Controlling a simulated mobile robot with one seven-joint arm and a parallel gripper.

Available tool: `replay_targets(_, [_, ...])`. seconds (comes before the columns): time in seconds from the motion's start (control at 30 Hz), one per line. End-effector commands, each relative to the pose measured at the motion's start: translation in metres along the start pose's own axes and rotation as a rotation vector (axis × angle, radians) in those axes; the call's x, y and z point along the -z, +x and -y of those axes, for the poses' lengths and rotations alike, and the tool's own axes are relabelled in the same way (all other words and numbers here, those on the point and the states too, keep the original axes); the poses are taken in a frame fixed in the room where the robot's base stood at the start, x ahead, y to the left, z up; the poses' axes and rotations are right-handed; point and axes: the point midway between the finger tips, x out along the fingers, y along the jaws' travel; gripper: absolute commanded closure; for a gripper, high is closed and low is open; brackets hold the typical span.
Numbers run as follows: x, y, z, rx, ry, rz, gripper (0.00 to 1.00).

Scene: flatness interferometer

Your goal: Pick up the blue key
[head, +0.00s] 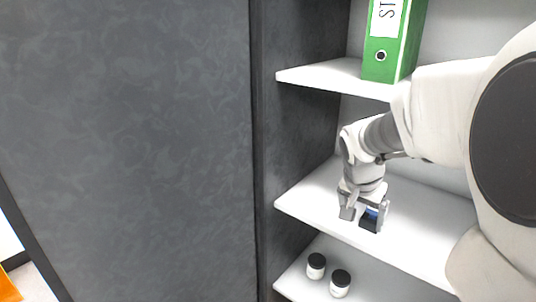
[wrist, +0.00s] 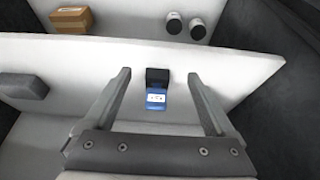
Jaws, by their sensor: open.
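The blue key appears to be the small blue piece with a white label (wrist: 156,99), joined to or touching a black block (wrist: 157,76); I cannot tell which. It is on the white middle shelf, close to the front edge. In the head view the blue part (head: 371,211) is partly hidden by my gripper. My gripper (head: 364,216) is open above the shelf. In the wrist view its two fingers (wrist: 159,76) stand on either side of the blue and black pieces, with a gap on each side. Nothing is held.
Two black-lidded white jars (head: 328,275) stand on the shelf below. A brown box (wrist: 71,19) and a grey block (wrist: 23,86) show in the wrist view. A green binder (head: 393,42) stands on the shelf above. A dark cabinet panel (head: 130,140) bounds the left side.

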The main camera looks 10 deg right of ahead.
Motion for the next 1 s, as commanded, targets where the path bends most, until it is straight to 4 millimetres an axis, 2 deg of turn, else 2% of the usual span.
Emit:
replay_targets(0.2, [0.042, 0.018, -0.001, -0.001, 0.001, 0.001, 0.10])
replay_targets(0.4, [0.071, 0.029, 0.000, 0.000, -0.002, 0.000, 0.10])
replay_targets(0.7, [0.090, 0.037, 0.000, 0.000, -0.002, -0.001, 0.10])
replay_targets(0.9, [0.088, 0.073, 0.000, -0.001, -0.004, 0.003, 0.10])
replay_targets(1.0, [0.088, 0.083, 0.000, 0.000, -0.004, 0.000, 0.10])
